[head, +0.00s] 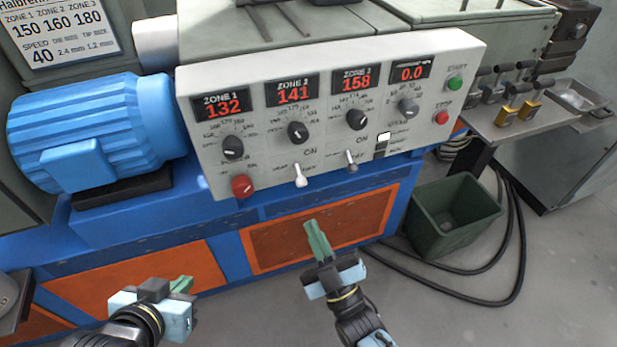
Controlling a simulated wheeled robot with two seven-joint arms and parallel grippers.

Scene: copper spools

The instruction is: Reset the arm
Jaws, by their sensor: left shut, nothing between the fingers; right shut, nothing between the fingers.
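My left gripper (183,285) is low at the left, in front of the orange panel of the machine base. Its green fingers are shut and hold nothing. My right gripper (317,238) is near the middle, pointing up toward the machine below the control panel. Its green fingers are shut together and empty. Neither gripper appears to touch anything.
A blue ribbed motor (95,130) sits at the left beside a settings sign (60,35). A dark green bin (452,215) and black cables (518,250) lie on the floor at right. A metal shelf (520,130) carries small brass-coloured pieces. The floor at lower right is clear.

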